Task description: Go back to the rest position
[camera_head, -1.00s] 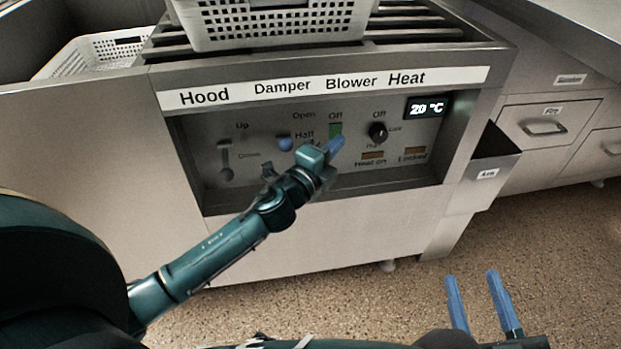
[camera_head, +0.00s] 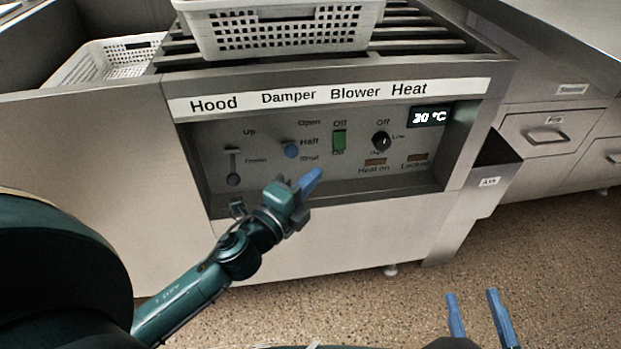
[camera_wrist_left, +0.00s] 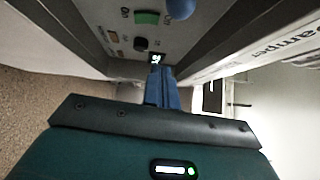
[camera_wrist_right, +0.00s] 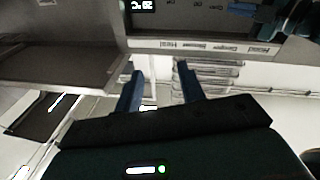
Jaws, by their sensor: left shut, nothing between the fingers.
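My left gripper (camera_head: 311,181) is in front of the lower part of the control panel (camera_head: 222,160), with its blue fingers together and nothing between them. The left wrist view shows the same shut fingers (camera_wrist_left: 161,90), with the panel beyond them. My right gripper (camera_head: 479,318) is low at the bottom right of the head view, above the floor. Its two blue fingers are apart and empty, and they also show spread in the right wrist view (camera_wrist_right: 160,92).
The panel carries a hood lever (camera_head: 233,168), a blue damper knob (camera_head: 291,151), a green blower switch (camera_head: 339,140) and a black heat knob (camera_head: 381,141). A white perforated basket (camera_head: 280,35) stands on the slats above. An ash bin (camera_head: 488,175) juts out at right. Floor (camera_head: 430,290) is clear.

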